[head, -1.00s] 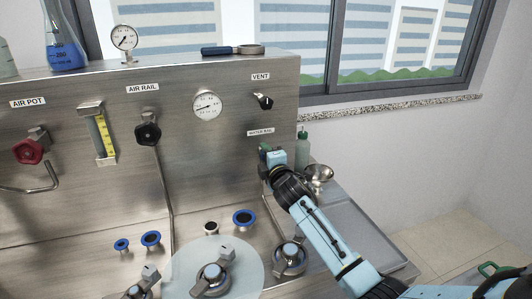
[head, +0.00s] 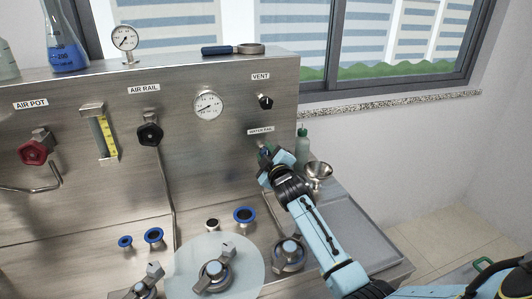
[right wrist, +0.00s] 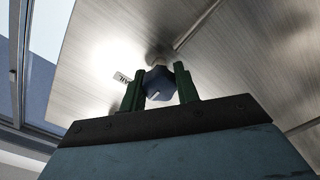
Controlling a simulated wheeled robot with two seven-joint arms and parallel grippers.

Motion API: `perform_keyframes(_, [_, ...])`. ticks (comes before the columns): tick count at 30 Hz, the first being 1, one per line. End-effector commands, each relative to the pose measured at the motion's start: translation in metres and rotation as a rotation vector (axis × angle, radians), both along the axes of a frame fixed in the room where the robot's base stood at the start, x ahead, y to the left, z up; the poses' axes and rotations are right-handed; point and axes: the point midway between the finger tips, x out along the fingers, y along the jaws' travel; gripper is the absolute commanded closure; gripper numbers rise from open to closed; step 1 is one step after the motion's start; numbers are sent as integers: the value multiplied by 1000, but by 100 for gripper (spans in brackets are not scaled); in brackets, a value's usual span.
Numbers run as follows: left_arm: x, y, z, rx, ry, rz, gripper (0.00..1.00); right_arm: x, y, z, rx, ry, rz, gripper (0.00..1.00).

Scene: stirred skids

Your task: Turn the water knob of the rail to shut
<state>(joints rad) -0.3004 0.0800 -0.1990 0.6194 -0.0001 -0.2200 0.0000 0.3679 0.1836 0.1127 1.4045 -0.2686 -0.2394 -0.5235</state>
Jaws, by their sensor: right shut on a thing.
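The water rail knob (right wrist: 158,84) is a dark blue, faceted knob on the steel panel, below the "WATER RAIL" label (head: 261,131). In the right wrist view it sits between the two green fingers of my right gripper (right wrist: 159,87), which is shut on it. In the head view my right gripper (head: 266,153) reaches the panel's right end and mostly hides the knob. My left gripper is not in view.
The vent knob (head: 265,101) and a gauge (head: 208,105) are above on the panel. A green-capped bottle (head: 303,146) and a metal funnel (head: 318,174) stand close to the right. The air rail knob (head: 150,134) is farther left.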

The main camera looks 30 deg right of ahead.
Motion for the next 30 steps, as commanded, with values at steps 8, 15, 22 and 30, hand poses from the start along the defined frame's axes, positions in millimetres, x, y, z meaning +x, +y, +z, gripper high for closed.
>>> perform_keyframes(8, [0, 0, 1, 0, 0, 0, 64, 0, 0, 0, 27, -5, 0, 91])
perform_keyframes(15, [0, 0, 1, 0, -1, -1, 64, 0, 0, 0, 26, -6, 1, 91])
perform_keyframes(22, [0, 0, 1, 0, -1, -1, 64, 0, 0, 0, 24, -5, 1, 47])
perform_keyframes(30, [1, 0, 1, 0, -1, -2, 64, -1, 1, 0, 23, -5, 1, 47])
